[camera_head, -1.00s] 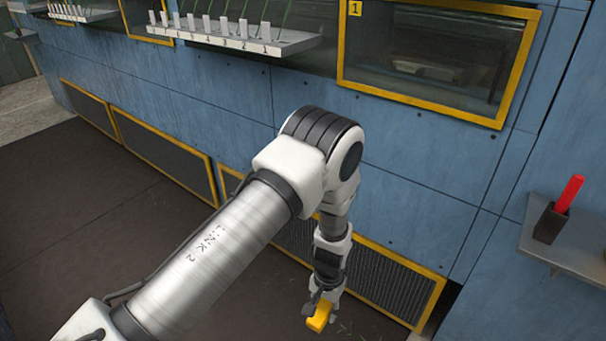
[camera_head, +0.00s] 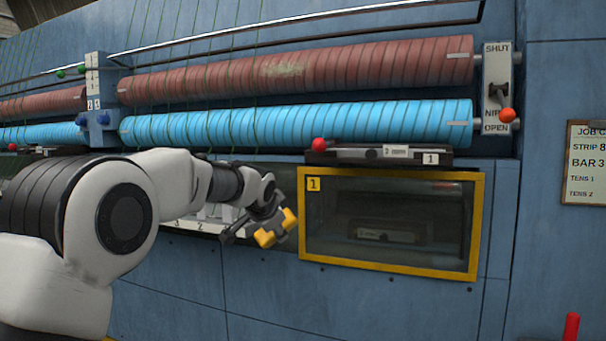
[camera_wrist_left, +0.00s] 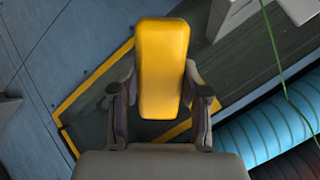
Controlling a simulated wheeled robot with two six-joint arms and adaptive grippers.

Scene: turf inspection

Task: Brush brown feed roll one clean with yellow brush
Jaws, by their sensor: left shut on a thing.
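My left gripper (camera_head: 262,222) is shut on the yellow brush (camera_head: 277,228), in front of the blue panel and just left of the yellow-framed window. In the left wrist view the brush (camera_wrist_left: 163,65) sits between the two fingers; its bristles cannot be made out. The brown feed roll (camera_head: 390,66) on the right runs along the upper machine, with a pale patch (camera_head: 282,71) near its middle. The brush is apart from it and lower. Another brown roll (camera_head: 45,102) lies further left. My right gripper is not in view.
A blue roll (camera_head: 300,122) runs under the brown one, and green strands hang across both. A red knob (camera_head: 319,145) and the yellow-framed window (camera_head: 390,271) are below the rolls.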

